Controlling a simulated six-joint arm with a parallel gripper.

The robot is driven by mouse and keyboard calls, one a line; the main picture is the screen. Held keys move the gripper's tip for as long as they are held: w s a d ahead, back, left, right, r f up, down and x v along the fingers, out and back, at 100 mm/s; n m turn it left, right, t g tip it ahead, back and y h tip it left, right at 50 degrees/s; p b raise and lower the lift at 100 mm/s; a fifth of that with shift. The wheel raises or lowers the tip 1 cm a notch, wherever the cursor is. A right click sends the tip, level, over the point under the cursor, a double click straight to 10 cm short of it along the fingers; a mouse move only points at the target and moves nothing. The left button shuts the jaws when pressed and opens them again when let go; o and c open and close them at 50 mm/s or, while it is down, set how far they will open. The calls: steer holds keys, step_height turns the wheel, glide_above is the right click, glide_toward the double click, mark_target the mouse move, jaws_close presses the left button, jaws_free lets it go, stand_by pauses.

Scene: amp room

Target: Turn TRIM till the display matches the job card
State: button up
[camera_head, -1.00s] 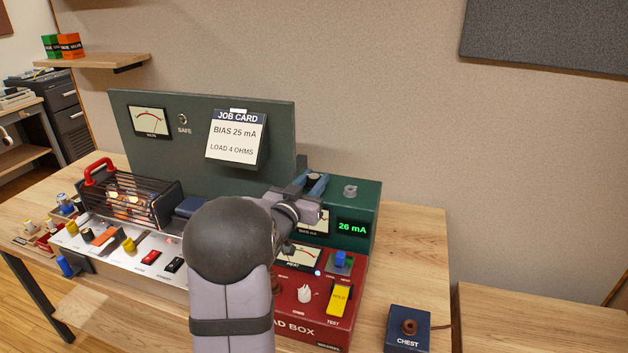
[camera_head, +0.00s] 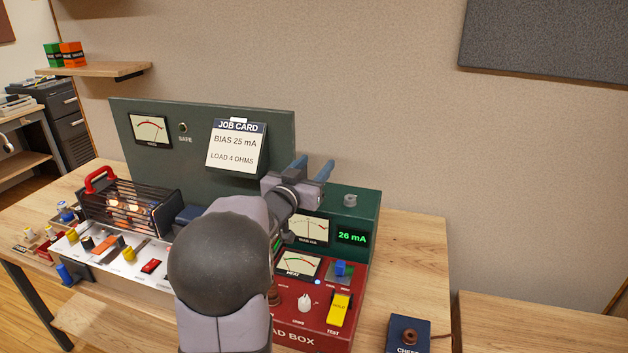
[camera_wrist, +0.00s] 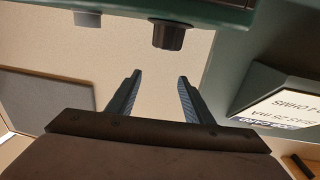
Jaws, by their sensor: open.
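The job card (camera_head: 236,147) on the green panel reads BIAS 25 mA and LOAD 4 OHMS. The green display (camera_head: 352,237) reads 26 mA. My gripper (camera_head: 312,166) is open and empty above the back of the green box (camera_head: 368,215). In the wrist view a dark knob (camera_wrist: 168,36) sits beyond and apart from the open fingertips (camera_wrist: 160,76). A grey knob (camera_head: 350,200) on the box top also shows in the wrist view (camera_wrist: 88,19). No TRIM label is readable; the dark knob is hidden in the head view.
The red load box (camera_head: 318,318) with a yellow TEST switch (camera_head: 339,308) stands in front. The bench (camera_head: 412,262) right of the green box is clear.

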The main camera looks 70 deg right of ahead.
steer(key=shift+r, duration=1.8)
